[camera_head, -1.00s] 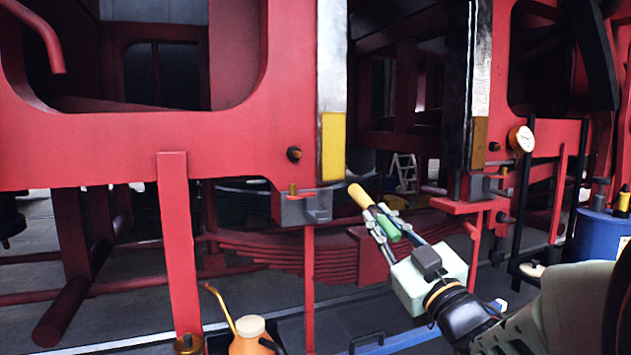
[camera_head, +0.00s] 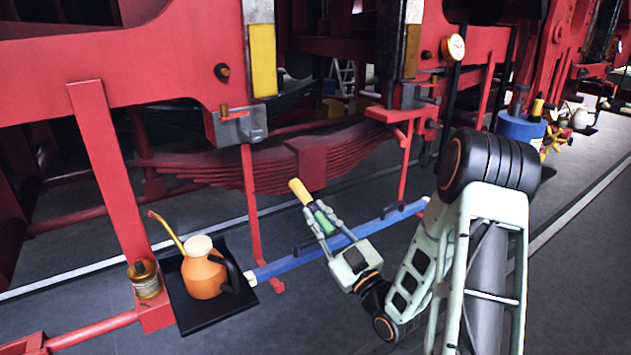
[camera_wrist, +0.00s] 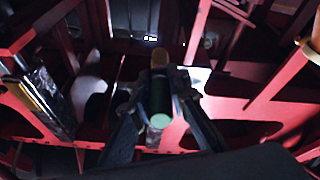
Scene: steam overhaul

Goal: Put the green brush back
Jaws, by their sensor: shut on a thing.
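The green brush (camera_head: 325,220) has a green body and a yellow end that points up and to the left. It also shows in the wrist view (camera_wrist: 160,105), between the two fingers. My gripper (camera_head: 321,222) is shut on the brush's green part and holds it in the air, in front of the red frame. The brush is tilted, and the fingers partly cover it.
An orange oil can (camera_head: 204,275) stands on a black tray (camera_head: 190,318) at the lower left. A small tin (camera_head: 146,282) stands beside it. A blue bar (camera_head: 300,258) passes behind my gripper. A blue drum (camera_head: 520,132) stands at the right. Red posts and a leaf spring (camera_head: 265,168) lie behind.

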